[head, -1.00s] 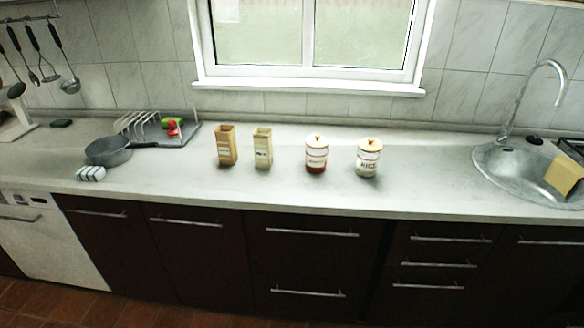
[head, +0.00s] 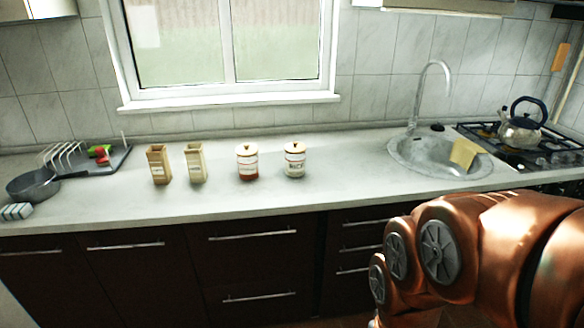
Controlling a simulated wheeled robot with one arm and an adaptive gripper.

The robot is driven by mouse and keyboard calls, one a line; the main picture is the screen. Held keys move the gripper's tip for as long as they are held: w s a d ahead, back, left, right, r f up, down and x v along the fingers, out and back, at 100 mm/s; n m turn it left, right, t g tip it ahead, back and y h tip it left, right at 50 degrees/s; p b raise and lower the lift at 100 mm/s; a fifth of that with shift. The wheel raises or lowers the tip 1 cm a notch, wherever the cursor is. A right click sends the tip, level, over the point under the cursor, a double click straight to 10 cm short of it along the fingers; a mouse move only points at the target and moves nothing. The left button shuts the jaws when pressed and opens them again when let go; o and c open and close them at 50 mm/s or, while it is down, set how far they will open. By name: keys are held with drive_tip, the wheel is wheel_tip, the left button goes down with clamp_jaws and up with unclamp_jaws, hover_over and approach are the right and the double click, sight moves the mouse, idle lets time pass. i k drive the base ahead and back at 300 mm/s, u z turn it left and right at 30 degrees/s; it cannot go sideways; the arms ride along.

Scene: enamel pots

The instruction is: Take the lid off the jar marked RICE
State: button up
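The jar marked RICE (head: 294,164) stands upright on the counter in the head view, right of the middle of the row. It is white with dark lettering and a red line. Its cream lid (head: 294,149) with a small knob sits on top. A similar jar with a red lower part (head: 247,166) stands just left of it, apart from it, with its own lid on. My copper-coloured arm fills the lower right of the view. My gripper is not visible.
Two open-topped wooden boxes (head: 159,167) stand left of the jars. A grey pan (head: 33,185) and a dish rack (head: 66,159) are at the far left. A sink (head: 404,156) with a tall tap, a stove and a kettle (head: 520,130) are at the right. The counter before the jars is clear.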

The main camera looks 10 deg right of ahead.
sight(294, 147)
drive_tip(key=u, duration=1.55)
drive_tip(key=i, duration=1.2)
drive_tip(key=z, duration=1.05)
